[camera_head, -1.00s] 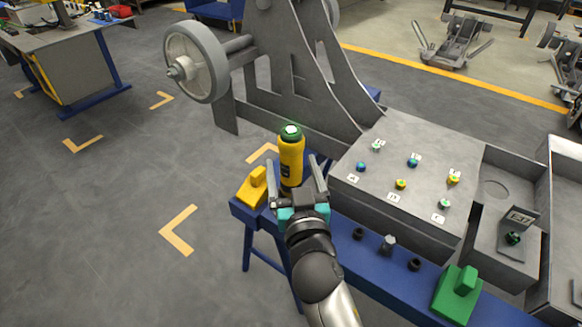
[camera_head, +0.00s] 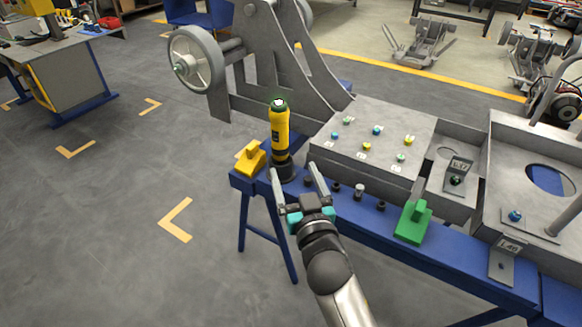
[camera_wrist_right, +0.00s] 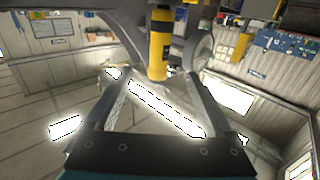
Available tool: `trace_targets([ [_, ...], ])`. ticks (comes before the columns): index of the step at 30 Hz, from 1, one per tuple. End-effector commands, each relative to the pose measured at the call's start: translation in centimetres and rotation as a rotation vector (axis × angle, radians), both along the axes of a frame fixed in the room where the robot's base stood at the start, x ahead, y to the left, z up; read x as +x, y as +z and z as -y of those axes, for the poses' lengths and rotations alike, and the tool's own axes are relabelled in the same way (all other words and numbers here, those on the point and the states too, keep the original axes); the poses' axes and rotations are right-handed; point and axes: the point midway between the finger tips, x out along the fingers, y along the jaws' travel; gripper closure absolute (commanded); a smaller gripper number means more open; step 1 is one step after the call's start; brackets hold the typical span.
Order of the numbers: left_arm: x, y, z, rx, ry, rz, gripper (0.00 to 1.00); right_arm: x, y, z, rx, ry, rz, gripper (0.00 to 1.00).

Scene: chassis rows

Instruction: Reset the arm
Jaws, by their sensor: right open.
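My right gripper (camera_head: 298,185) is open and empty above the left part of the blue bench (camera_head: 390,235). Its two fingers are spread apart and point away from me. A yellow tool with a green-ringed top (camera_head: 280,135) stands upright in a dark round base on the bench, just beyond the fingertips. In the right wrist view the yellow tool (camera_wrist_right: 159,45) shows past the open fingers (camera_wrist_right: 158,85), with clear space between them. My left gripper is not in view.
A yellow block (camera_head: 250,160) and a green block (camera_head: 413,222) sit on the bench, with several small dark fittings between. Behind stands a grey chassis (camera_head: 375,130) with coloured studs and a wheel (camera_head: 197,72). Floor at left is open.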

Motion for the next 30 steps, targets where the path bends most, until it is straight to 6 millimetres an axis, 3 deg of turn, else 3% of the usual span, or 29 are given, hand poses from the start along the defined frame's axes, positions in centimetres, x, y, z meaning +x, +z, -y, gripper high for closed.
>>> trace_targets([
  [5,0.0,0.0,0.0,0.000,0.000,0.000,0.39,0.0,-0.2,0.1,-0.003,0.000,-0.004,0.13],
  [8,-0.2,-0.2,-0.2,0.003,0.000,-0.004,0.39,-0.1,-1.9,0.2,-0.016,0.003,-0.046,0.13],
  [11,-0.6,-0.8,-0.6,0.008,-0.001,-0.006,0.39,-0.8,-6.0,0.7,-0.049,0.009,-0.149,0.13],
  [14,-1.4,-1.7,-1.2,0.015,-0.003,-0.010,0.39,-2.5,-11.9,1.8,-0.097,0.016,-0.296,0.13],
  [18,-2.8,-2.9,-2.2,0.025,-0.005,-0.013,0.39,-7.1,-20.5,4.4,-0.160,0.018,-0.523,0.13],
  [20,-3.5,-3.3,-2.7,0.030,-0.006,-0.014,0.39,-9.7,-23.8,5.8,-0.187,0.017,-0.621,0.13],
  [24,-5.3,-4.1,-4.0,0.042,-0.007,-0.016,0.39,-17.3,-30.5,9.8,-0.241,0.007,-0.853,0.13],
  [27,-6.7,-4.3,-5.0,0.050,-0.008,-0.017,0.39,-23.4,-33.9,12.7,-0.274,-0.005,-1.009,0.13],
  [30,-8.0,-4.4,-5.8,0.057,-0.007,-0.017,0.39,-29.2,-36.1,15.5,-0.299,-0.020,-1.145,0.13],
])
